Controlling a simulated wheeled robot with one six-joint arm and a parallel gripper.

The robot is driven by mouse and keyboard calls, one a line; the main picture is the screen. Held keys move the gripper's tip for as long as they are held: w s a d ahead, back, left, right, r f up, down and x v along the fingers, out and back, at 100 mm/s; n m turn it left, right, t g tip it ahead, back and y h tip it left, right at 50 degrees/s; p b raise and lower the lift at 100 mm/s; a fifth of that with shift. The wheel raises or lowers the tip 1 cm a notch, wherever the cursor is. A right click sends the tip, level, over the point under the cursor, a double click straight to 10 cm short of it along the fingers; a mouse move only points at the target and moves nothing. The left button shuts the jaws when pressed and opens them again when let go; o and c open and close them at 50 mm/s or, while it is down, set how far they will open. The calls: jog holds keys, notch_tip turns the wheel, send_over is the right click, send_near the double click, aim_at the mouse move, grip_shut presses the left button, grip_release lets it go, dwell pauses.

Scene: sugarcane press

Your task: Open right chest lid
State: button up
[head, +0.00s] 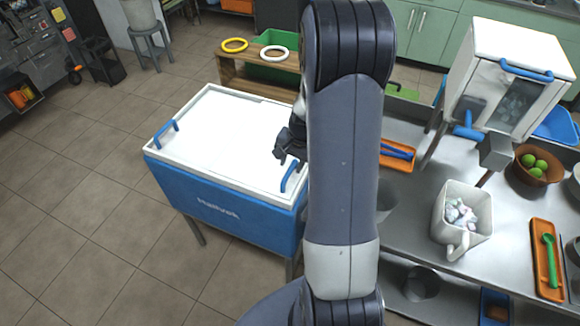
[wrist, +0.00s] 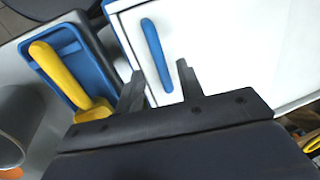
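A blue chest (head: 215,205) with a white top stands left of my arm. Its right lid (head: 262,150) lies flat and closed, with a blue handle (head: 289,177) near the front right; part of this lid is hidden by my arm. The left lid (head: 205,115) is also flat, with its own blue handle (head: 166,133). My gripper (head: 288,150) is just above the right lid, close to its handle. In the wrist view my gripper (wrist: 160,80) is open, and the near end of the blue handle (wrist: 153,50) appears between its fingers. I cannot tell whether they touch.
A metal counter (head: 415,225) stands right of the chest, with a white pitcher (head: 462,212) and a bowl of limes (head: 537,168). The wrist view shows a yellow scoop (wrist: 60,75) in a blue tray. A wooden rack with rings (head: 235,45) stands behind the chest.

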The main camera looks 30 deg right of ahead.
aim_at(289, 172)
jog(key=shift+w+a+f, duration=0.1)
jog(key=shift+w+f, duration=0.05)
jog(key=shift+f, duration=0.6)
jog(key=shift+w+a+f, duration=0.1)
jog(key=shift+f, duration=0.65)
jog(key=shift+c, duration=0.4)
grip_shut()
